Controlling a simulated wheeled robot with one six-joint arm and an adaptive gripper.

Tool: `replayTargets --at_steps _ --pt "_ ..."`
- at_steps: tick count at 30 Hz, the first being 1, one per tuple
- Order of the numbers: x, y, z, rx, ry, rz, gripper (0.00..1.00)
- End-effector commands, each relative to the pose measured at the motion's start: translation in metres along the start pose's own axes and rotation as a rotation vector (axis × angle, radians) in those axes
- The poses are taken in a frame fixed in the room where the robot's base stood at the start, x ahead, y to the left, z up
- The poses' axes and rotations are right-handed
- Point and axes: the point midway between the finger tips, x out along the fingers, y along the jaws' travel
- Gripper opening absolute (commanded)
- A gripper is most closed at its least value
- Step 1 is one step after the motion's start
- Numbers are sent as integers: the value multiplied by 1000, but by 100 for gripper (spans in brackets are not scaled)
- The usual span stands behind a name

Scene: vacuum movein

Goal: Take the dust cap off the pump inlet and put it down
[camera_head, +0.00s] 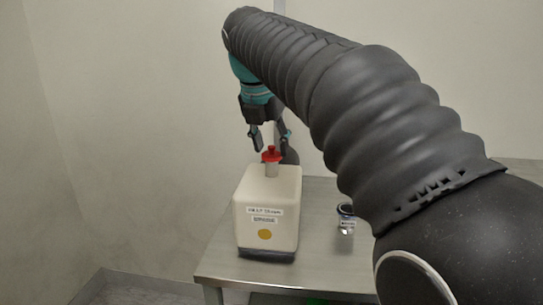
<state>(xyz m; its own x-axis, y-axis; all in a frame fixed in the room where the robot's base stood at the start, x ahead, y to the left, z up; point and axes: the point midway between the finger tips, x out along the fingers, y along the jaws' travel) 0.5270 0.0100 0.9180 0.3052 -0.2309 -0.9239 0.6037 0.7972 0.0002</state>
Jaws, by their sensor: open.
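The pump (267,215) is a cream box with a dark base, labels and a yellow dot on its front. It stands upright on the metal table. The red dust cap (271,154) sits on the short pale inlet (271,170) on top of the pump. My gripper (270,150) points down at the cap from above and behind, its fingers apart. One finger shows to the left of the cap and one to the right. I cannot tell from this view whether the fingers are level with the cap or how far behind it they are.
A small clear jar (346,220) with a dark blue rim stands on the table right of the pump. The metal table (316,262) has bare room between pump and jar and along its front edge. A dark object behind the pump is partly hidden. Walls stand behind and left.

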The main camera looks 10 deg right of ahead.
Motion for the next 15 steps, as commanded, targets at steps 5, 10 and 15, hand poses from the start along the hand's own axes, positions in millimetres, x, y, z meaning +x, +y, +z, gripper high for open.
replayTargets --at_steps 5,10,15 --pt "0 0 0 0 0 0 47" --pt "0 0 0 0 0 0 5" --pt "0 0 0 0 0 0 4"
